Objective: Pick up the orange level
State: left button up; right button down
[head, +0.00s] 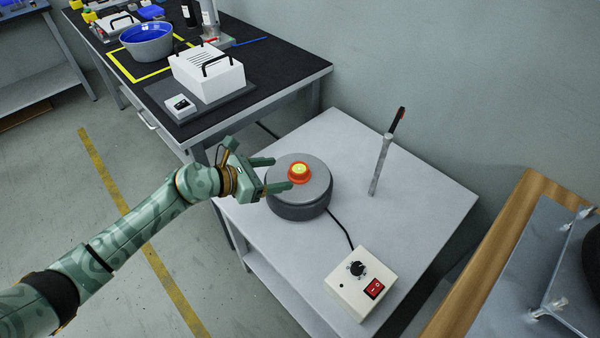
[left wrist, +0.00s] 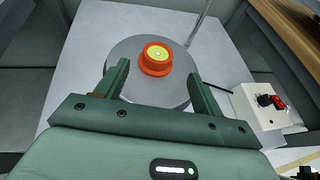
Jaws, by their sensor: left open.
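The orange level (head: 298,172) is a small round orange piece with a yellow-green top. It sits near the middle of a round grey plate on a dark base (head: 300,211). It also shows in the left wrist view (left wrist: 155,60), just ahead of the fingers. My left gripper (head: 283,174) is open and empty, with its two fingers reaching over the left part of the plate toward the level. In the left wrist view the fingers (left wrist: 155,83) stand apart, left and right of the level, which lies beyond the tips. My right gripper is not seen.
The round device stands on a light table (head: 420,205). A control box (head: 360,283) with a knob and red switch is wired to it. A thin upright rod (head: 381,165) stands at the right. A black-topped bench (head: 285,70) holds a white box (head: 207,76) and a blue bowl (head: 147,42).

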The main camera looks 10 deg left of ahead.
aim_at(295, 169)
pick_arm(q)
jog(key=x, duration=0.3)
jog(key=shift+b, duration=0.35)
jog(key=b+x, duration=0.2)
jog(key=x, duration=0.3)
jog(key=shift+a, duration=0.2)
jog(key=shift+w+d, duration=0.1)
jog(key=shift+w, duration=0.05)
jog(key=shift+r, duration=0.15)
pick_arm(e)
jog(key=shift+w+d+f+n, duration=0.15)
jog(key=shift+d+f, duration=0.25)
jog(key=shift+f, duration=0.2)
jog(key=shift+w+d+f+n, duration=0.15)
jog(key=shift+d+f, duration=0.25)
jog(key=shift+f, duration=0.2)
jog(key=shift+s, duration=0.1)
pick_arm(q)
jog(key=c, duration=1.2)
